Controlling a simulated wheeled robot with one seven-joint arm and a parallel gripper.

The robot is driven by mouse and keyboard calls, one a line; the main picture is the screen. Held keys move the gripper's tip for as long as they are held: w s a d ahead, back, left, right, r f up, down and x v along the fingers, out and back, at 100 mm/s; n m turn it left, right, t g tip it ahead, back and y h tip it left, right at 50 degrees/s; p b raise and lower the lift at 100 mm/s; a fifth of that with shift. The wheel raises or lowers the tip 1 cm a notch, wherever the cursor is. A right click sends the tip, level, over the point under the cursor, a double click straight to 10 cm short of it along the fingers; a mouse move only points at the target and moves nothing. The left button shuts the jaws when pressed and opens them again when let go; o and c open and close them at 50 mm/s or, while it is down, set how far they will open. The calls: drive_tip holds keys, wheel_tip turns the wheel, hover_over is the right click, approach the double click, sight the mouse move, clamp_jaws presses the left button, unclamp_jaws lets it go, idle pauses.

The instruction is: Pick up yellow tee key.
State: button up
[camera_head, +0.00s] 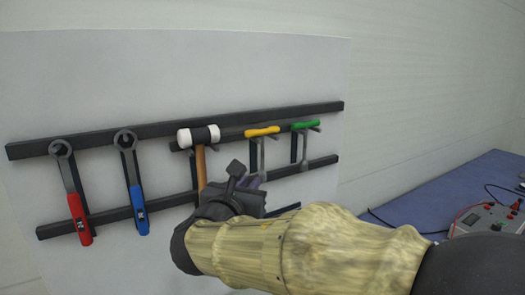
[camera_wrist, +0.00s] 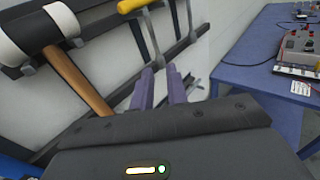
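The yellow tee key (camera_head: 262,131) hangs on the wall rack, with its yellow handle across the top and its grey shaft pointing down. In the wrist view its handle (camera_wrist: 137,4) is at the top edge, partly cut off, and its shaft runs down toward my fingers. My gripper (camera_head: 250,180) is below and in front of the key. In the wrist view its two purple fingers (camera_wrist: 162,75) stand a small gap apart, with nothing clearly held between them. The shaft's lower end is close to the fingertips; I cannot tell whether they touch.
A white-and-black mallet (camera_head: 198,136) hangs just left of the key, and a green tee key (camera_head: 305,125) just right. A blue wrench (camera_head: 137,198) and a red wrench (camera_head: 77,210) hang farther left. A blue table (camera_head: 430,193) with a grey instrument box (camera_head: 487,219) stands at right.

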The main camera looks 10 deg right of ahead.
sight(262, 156)
drive_tip(key=shift+a+r+n+t, duration=0.3)
drive_tip(key=shift+a+r, duration=0.05)
drive_tip(key=shift+r, duration=0.35)
drive_tip(key=p+x, duration=0.3)
drive_tip(key=x, duration=0.8)
drive_tip(key=shift+w+d, duration=0.2)
drive_tip(key=shift+w, duration=0.4)
drive_tip(key=p+x, duration=0.2)
drive_tip(key=x, duration=0.2)
drive_tip(key=shift+w+d+f, duration=0.1)
drive_tip(key=shift+w+f, duration=0.05)
drive_tip(key=shift+w, duration=0.15)
drive_tip(key=shift+w+d+f, duration=0.15)
drive_tip(key=shift+w+d, duration=0.05)
drive_tip(key=shift+w, duration=0.1)
